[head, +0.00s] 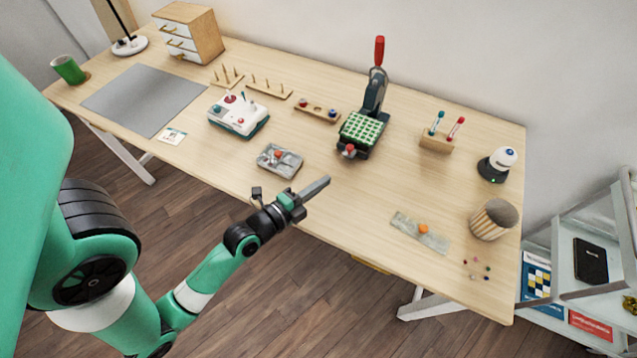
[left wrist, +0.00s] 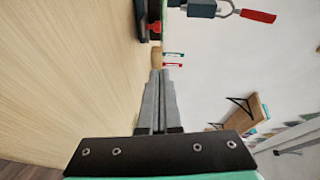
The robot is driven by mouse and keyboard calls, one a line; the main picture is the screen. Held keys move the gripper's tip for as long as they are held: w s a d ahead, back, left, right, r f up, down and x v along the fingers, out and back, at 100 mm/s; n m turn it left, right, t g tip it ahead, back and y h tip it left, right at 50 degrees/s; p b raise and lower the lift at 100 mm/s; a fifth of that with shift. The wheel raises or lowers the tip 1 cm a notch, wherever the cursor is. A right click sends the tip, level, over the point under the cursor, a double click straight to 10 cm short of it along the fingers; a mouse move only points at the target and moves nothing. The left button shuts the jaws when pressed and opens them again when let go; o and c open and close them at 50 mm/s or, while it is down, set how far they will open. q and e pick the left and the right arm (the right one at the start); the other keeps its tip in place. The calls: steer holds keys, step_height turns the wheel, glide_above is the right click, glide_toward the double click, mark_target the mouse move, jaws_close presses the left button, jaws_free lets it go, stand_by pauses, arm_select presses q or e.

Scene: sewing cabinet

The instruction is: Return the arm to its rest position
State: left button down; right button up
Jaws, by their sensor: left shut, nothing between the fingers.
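My left arm (head: 212,272) is green and black and reaches in from the lower left in the head view. Its left gripper (head: 316,187) is over the front edge of the table (head: 345,215), pointing right. In the left wrist view the two grey fingers (left wrist: 159,102) lie side by side, shut with nothing between them. The grey tray (head: 280,160) with a red piece is just behind the gripper, apart from it. My right gripper is not in view.
A press with a red handle (head: 379,52) stands at the back middle. A white and green device (head: 238,115) sits left of it. A striped basket (head: 493,220) and a grey strip with an orange piece (head: 420,233) are at the right. The table's middle right is clear.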

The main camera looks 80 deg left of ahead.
arm_select(q)
steer(key=shift+s+d, duration=0.35)
steer(key=shift+s, duration=0.05)
steer(key=shift+a, duration=0.1)
steer(key=shift+r, duration=0.1)
